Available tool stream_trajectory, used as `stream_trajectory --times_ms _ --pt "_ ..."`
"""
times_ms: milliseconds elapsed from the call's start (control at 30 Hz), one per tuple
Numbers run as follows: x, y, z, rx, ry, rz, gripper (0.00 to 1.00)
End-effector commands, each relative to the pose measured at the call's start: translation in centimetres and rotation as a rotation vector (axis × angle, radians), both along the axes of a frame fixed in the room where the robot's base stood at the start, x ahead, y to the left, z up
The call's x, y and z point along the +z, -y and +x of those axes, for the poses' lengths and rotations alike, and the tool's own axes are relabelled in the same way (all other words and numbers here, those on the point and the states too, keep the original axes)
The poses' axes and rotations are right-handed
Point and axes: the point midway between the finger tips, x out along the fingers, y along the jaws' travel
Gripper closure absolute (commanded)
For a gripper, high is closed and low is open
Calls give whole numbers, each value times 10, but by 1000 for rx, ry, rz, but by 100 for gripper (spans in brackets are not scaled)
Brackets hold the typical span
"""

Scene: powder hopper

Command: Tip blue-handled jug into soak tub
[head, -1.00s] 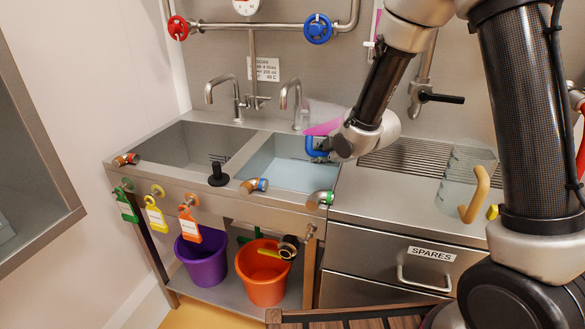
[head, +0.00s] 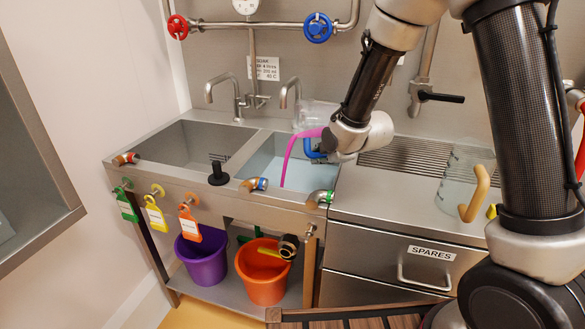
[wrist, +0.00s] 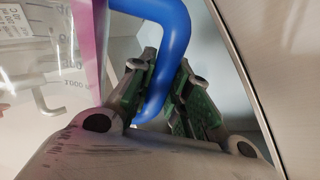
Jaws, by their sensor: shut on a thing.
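The blue-handled jug (head: 317,115) is clear with pink liquid in it, and it is tilted over the right-hand basin. A pink stream (head: 287,160) runs from its lip down into the soak tub (head: 262,152), the basin holding pale blue water. My gripper (wrist: 160,95) is shut on the jug's blue handle (wrist: 170,30). In the wrist view the jug's marked clear wall (wrist: 45,60) and pink liquid show at the left. My wrist hides part of the jug in the head view.
A clear jug with a yellow handle (head: 475,192) stands on the counter at right. Taps (head: 290,95) rise behind the basins. An empty-looking left basin (head: 185,145) adjoins the tub. Purple (head: 202,258) and orange (head: 262,270) buckets stand below.

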Motion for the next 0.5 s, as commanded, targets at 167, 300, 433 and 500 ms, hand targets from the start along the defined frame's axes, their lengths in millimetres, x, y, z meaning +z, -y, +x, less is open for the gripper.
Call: stream_trajectory --times_ms 167,300,433,500 --pt "0 1 1 0 7 -17 100" --pt "-1 1 1 -1 11 -33 100" --pt "-2 2 1 -1 14 -46 100" --pt "-2 2 1 0 18 -54 100"
